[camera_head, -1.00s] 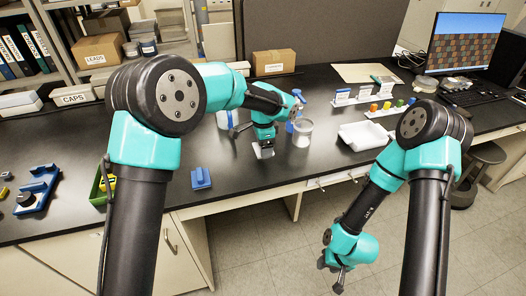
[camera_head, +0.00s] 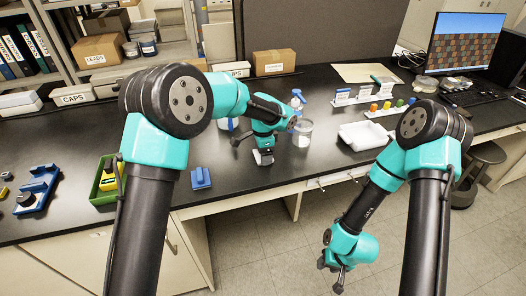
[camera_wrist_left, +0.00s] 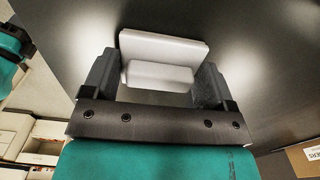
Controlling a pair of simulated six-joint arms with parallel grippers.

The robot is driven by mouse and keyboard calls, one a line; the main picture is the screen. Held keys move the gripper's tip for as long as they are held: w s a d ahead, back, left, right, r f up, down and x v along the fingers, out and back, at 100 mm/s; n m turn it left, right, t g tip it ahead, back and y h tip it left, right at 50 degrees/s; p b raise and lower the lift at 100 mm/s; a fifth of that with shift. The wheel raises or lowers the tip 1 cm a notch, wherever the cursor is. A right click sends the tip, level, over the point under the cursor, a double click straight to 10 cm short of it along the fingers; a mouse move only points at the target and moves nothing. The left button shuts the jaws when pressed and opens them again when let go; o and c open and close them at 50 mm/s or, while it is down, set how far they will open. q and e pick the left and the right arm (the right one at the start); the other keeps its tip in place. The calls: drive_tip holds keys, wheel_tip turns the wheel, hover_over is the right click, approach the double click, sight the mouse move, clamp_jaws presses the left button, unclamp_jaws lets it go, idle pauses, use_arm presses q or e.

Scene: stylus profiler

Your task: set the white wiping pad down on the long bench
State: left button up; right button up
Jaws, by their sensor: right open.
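The white wiping pad (camera_head: 263,158) is under my left gripper, at or just above the dark top of the long bench (camera_head: 232,181). In the left wrist view the pad (camera_wrist_left: 160,74) is a pale plate with a raised block between the two dark fingers. My left gripper (camera_wrist_left: 157,82) is shut on this block. Whether the pad's underside touches the bench cannot be told. My right gripper (camera_head: 335,276) is open and empty, low in front of the bench over the floor.
A clear jar (camera_head: 302,133) and a spray bottle (camera_head: 297,101) stand close behind and right of the pad. A blue block (camera_head: 201,178) lies to its left. A white tray (camera_head: 364,137) is farther right. The bench front between pad and blue block is clear.

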use_arm(q)
drive_tip(key=o, duration=0.4)
drive_tip(key=shift+c, duration=0.2)
drive_tip(key=shift+r, duration=0.1)
wheel_tip(320, 180, up, 12)
idle(0.4)
